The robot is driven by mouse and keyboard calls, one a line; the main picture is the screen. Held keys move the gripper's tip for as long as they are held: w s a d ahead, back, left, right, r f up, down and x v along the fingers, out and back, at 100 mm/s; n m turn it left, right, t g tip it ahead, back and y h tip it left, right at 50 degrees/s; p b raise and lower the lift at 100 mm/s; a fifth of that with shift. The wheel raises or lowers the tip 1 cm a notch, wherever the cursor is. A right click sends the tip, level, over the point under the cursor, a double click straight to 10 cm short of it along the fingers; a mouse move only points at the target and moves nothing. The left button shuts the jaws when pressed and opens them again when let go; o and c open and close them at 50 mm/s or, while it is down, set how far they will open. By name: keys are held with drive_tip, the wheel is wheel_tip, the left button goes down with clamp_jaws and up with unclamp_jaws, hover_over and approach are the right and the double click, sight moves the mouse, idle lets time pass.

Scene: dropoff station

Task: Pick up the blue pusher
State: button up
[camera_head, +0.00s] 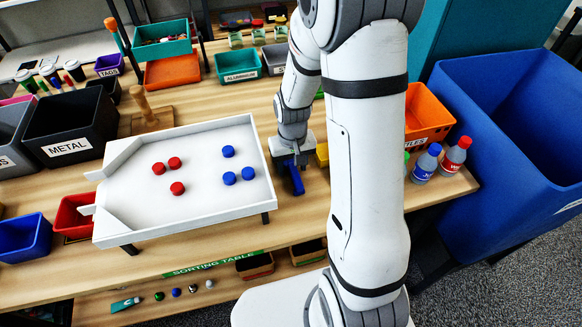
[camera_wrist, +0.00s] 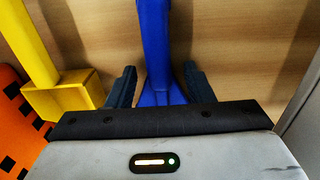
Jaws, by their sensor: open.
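The blue pusher (camera_head: 295,178) lies on the wooden table just right of the white sorting tray (camera_head: 215,203). In the wrist view the blue pusher (camera_wrist: 155,50) runs up between the two dark fingers of my gripper (camera_wrist: 157,85). The fingers are open, with a gap on each side of the blue shaft. My gripper (camera_head: 289,157) is low over the pusher in the head view, and my arm hides part of that area. The pusher's lower end is hidden behind my gripper body in the wrist view.
A yellow pusher (camera_wrist: 70,90) stands close left of my gripper in the wrist view, beside an orange bin (camera_wrist: 15,125). Red pucks (camera_head: 175,163) and blue pucks (camera_head: 229,176) lie in the white tray. Bottles (camera_head: 426,163) and a big blue bin (camera_head: 520,130) are at the right.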

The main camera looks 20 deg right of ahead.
clamp_jaws()
idle(0.5)
